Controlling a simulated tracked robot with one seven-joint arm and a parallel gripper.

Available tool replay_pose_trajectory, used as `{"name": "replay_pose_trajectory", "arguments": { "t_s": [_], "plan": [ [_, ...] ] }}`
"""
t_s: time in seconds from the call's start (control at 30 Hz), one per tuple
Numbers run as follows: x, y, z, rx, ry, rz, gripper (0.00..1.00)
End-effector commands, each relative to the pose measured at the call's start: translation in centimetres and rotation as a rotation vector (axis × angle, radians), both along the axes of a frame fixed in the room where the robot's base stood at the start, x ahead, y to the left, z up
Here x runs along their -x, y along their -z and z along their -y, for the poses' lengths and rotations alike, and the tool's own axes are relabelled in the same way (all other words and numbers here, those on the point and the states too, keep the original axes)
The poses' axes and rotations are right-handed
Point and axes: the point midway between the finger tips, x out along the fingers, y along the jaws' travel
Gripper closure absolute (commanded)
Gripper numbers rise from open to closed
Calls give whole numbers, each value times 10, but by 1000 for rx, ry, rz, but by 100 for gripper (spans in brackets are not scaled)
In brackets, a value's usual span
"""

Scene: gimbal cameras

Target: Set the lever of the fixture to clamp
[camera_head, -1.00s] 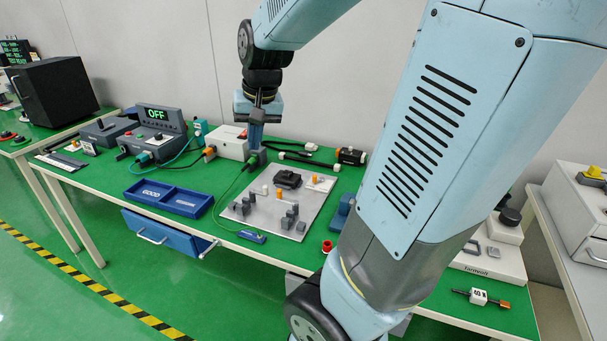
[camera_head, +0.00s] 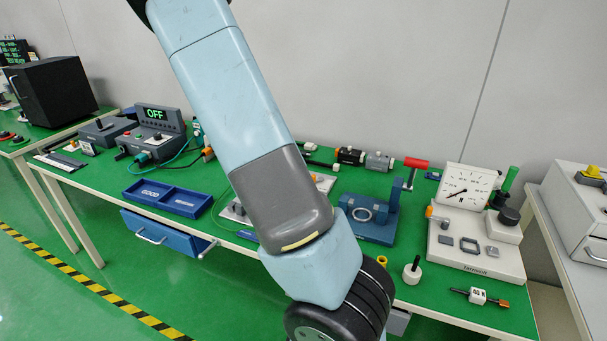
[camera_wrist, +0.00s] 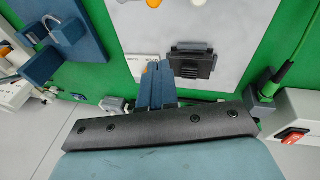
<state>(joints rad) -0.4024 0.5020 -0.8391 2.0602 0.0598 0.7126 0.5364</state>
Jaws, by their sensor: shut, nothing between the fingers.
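The fixture is a light grey plate; in the wrist view its bare surface (camera_wrist: 225,25) fills the upper middle, with a black block (camera_wrist: 192,62) on it. In the head view my arm hides most of the plate (camera_head: 232,213), the lever and my gripper.
A blue tray (camera_head: 168,198) is at left. A green plug (camera_wrist: 275,82) and cable are close by in the wrist view.

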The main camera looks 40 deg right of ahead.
Motion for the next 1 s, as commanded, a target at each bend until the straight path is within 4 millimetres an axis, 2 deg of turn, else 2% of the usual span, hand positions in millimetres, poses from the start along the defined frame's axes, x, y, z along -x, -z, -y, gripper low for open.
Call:
{"name": "replay_pose_trajectory", "arguments": {
  "t_s": [0.03, 0.2, 0.4, 0.6, 1.0],
  "plan": [
    [-5, 8, 8, 40, 18, -14, 100],
    [-20, 21, 32, 167, 73, -30, 100],
    [-33, 26, 51, 279, 109, -32, 100],
    [-39, 27, 58, 324, 121, -28, 100],
    [-39, 28, 59, 324, 120, -28, 100]
  ]
}}
